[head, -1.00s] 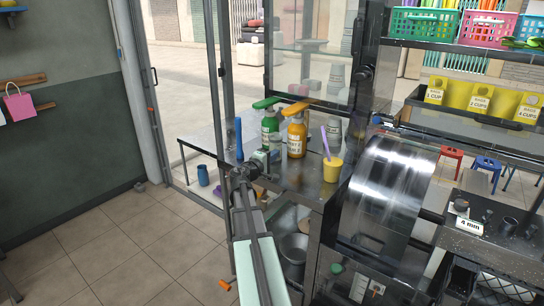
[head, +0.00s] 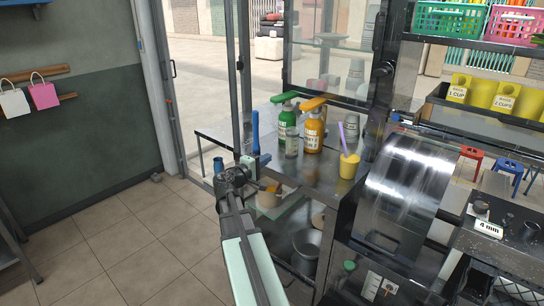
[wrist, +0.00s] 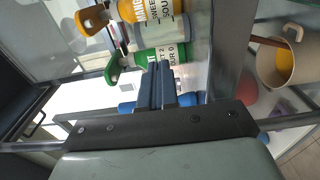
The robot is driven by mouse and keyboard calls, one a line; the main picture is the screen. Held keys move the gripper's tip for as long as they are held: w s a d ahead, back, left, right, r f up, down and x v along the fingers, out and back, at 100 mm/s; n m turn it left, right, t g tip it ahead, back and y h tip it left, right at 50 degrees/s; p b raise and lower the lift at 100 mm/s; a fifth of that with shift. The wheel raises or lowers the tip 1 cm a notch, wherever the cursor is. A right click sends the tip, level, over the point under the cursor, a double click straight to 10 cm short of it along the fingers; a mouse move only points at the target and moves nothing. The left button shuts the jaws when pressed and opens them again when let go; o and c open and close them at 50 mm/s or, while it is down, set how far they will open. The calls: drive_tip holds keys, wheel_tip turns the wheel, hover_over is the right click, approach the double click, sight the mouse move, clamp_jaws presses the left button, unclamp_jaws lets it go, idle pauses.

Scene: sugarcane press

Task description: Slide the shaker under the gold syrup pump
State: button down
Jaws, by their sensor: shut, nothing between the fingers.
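The gold-orange syrup bottle (head: 313,133) with its orange pump stands on the metal counter, with the green bottle (head: 285,124) to its left. A grey, see-through cup that looks like the shaker (head: 291,146) stands upright in front of and between them. It also shows in the wrist view (wrist: 163,33), between the gold bottle (wrist: 150,10) and the green bottle (wrist: 158,56). I cannot tell whether it is exactly under the gold spout. My gripper (head: 264,160) is left of the cup, apart from it. Its fingers (wrist: 158,72) are shut and empty, pointing towards the bottles.
A blue upright cylinder (head: 255,132) stands left of the bottles, close to my gripper. A yellow cup (head: 349,167) with a purple straw and a grey canister (head: 351,127) stand to the right. A large metal drum (head: 408,185) blocks the right side.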

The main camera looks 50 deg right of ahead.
drive_tip(key=shift+a, duration=0.5)
drive_tip(key=c, duration=1.8)
unclamp_jaws()
